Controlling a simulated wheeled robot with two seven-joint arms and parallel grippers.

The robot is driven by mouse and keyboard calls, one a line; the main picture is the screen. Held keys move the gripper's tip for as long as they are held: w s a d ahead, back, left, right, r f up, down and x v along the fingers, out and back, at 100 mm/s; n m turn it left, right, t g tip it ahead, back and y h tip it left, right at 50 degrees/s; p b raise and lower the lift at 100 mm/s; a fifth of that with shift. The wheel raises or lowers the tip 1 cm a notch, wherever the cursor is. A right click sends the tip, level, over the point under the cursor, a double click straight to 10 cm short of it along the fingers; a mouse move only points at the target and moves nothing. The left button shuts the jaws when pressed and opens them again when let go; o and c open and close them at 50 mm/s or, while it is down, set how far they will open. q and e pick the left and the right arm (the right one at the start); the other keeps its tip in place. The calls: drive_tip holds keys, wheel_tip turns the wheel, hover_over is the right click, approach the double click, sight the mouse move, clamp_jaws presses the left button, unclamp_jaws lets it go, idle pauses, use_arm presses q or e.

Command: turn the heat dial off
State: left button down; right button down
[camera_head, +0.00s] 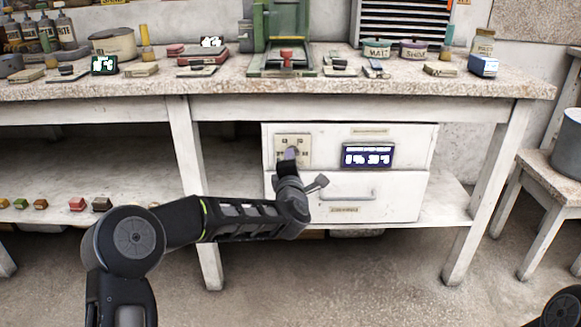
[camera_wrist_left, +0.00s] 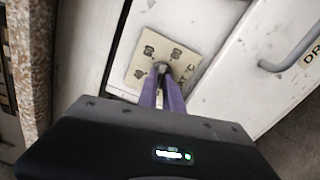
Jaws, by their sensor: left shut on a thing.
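The heat dial sits on a cream plate (camera_head: 283,140) with dark markings, at the upper left of the white cabinet front. In the left wrist view the dial (camera_wrist_left: 162,68) is a small pale knob in the middle of the plate (camera_wrist_left: 143,81). My left gripper (camera_head: 291,153) reaches it from the front; its purple fingers (camera_wrist_left: 163,83) are closed on the knob. The fingers hide part of the dial and the lower markings, so I cannot tell which mark it points to. My right gripper is not in view.
A lit display (camera_head: 368,156) is right of the dial plate. Below is a drawer (camera_head: 395,196) with a bar handle (camera_head: 348,194). The cluttered bench top (camera_head: 225,85) overhangs the cabinet. A stool (camera_head: 548,180) stands at right.

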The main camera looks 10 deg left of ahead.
use_arm(q)
drive_tip(key=shift+n, duration=0.3)
drive_tip(key=c, duration=1.5)
unclamp_jaws()
drive_tip(key=p+v, duration=0.1)
drive_tip(key=v, duration=0.6)
drive_tip(key=shift+s+p, duration=0.4)
drive_tip(key=shift+d, duration=0.1)
